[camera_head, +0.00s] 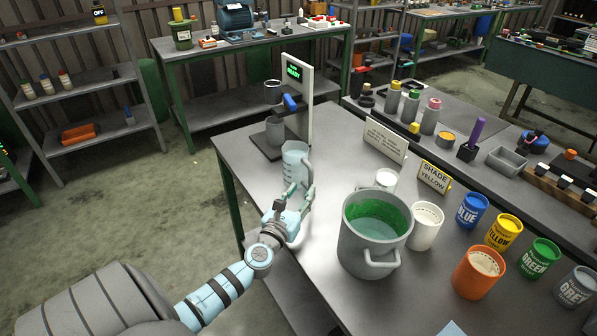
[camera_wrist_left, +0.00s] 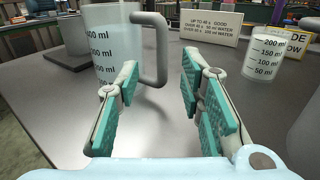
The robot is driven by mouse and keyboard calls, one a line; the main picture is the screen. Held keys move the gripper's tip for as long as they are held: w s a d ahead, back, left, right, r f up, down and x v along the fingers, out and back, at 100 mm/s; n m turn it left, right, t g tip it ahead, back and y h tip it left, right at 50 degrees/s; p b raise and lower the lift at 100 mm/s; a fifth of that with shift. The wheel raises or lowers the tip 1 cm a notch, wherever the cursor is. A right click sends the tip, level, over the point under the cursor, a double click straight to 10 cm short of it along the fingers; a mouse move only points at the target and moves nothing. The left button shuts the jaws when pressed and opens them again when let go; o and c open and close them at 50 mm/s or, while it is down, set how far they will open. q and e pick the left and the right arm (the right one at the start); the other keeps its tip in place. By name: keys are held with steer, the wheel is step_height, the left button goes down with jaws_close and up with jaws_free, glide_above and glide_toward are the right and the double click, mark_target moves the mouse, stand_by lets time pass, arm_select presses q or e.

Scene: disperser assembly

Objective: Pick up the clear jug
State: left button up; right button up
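The clear jug (camera_head: 293,160) stands upright on the grey table near its left edge, with its handle on the right side. In the left wrist view the jug (camera_wrist_left: 112,48) is ahead and left of centre, with dark ml marks. Its handle (camera_wrist_left: 163,50) is nearly ahead of the gap between the fingers. My left gripper (camera_head: 301,190) is open and empty just in front of the jug. In the left wrist view its two teal-padded fingers (camera_wrist_left: 160,76) are apart with nothing between them. My right gripper is not in view.
A large grey pot (camera_head: 355,248) with green inside stands to the right of my left gripper. A small clear beaker (camera_head: 386,179) and a white cup (camera_head: 426,228) are beside it. A grey stand (camera_head: 302,100) with a display is behind the jug. Paint cans stand further right.

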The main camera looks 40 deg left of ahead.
mark_target(310, 182)
arm_select(q)
steer(key=x, duration=0.2)
steer(key=b+x, duration=0.1)
steer(key=x, duration=0.1)
steer(key=f+b+x, duration=0.1)
steer(key=x, duration=0.2)
steer(key=shift+w+d, duration=0.1)
steer(key=shift+w, duration=0.05)
jaws_close()
steer(key=shift+r, duration=0.1)
